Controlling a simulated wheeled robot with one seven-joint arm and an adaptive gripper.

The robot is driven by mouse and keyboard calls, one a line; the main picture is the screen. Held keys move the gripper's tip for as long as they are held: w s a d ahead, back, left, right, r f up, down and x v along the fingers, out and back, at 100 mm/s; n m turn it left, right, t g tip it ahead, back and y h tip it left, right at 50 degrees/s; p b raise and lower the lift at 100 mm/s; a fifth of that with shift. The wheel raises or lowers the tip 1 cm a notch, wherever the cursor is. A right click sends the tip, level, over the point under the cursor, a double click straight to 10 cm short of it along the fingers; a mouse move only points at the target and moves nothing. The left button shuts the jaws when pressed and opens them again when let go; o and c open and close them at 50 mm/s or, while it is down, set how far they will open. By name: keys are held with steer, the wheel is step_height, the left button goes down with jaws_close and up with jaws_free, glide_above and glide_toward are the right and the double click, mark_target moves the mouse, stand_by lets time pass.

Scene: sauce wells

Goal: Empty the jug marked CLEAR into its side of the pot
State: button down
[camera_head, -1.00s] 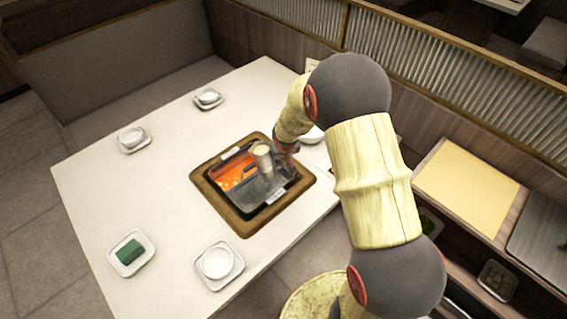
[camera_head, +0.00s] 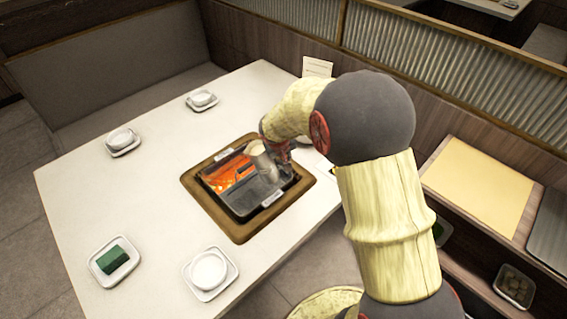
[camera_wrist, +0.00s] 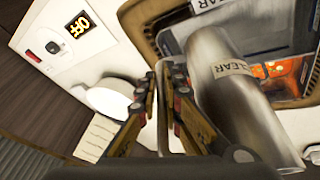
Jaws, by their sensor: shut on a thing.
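My gripper (camera_head: 278,152) is shut on the handle of a grey metal jug (camera_head: 262,158). In the wrist view, the jug (camera_wrist: 225,80) carries a label reading CLEAR, and my gripper's fingers (camera_wrist: 165,100) close at its handle. The jug is over the pot (camera_head: 240,207), its top leaning left in the head view. A label at the pot's near edge also reads CLEAR in the wrist view (camera_wrist: 215,5). I cannot tell whether liquid is flowing.
The pot sits in a brown frame (camera_head: 205,208) set in the white table (camera_head: 110,200). White dishes stand at the table's sides, one holding a green block (camera_head: 112,259). A control panel with an amber display (camera_wrist: 80,24) lies near my gripper. A partition stands behind the table.

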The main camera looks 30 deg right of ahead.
steer(key=shift+d+f+h+b, duration=0.15)
steer(key=shift+h+b, duration=0.25)
steer(key=shift+b, duration=1)
steer(key=shift+d+r+b, duration=0.15)
steer(key=shift+r+b, duration=0.1)
steer(key=shift+b, duration=0.15)
steer(key=shift+h+b, duration=0.3)
steer(key=shift+b, duration=0.55)
steer(key=shift+s+d+h+b, duration=0.15)
steer(key=shift+h+b, duration=0.25)
steer(key=shift+b, duration=0.55)
steer(key=shift+d+r+n+h+b, duration=0.25)
steer(key=shift+r+h+b, duration=0.35)
steer(key=shift+b, duration=0.4)
steer(key=shift+r, duration=0.1)
steer(key=shift+r+n+h+b, duration=0.1)
steer(key=shift+n+h+b, duration=0.25)
steer(key=shift+b, duration=0.75)
steer(key=shift+r+h+b, duration=0.2)
steer(key=shift+h+b, duration=0.2)
steer(key=shift+h, duration=0.05)
steer(key=shift+a+r+h, duration=0.1)
steer(key=shift+r+h, duration=0.05)
steer(key=shift+h, duration=0.25)
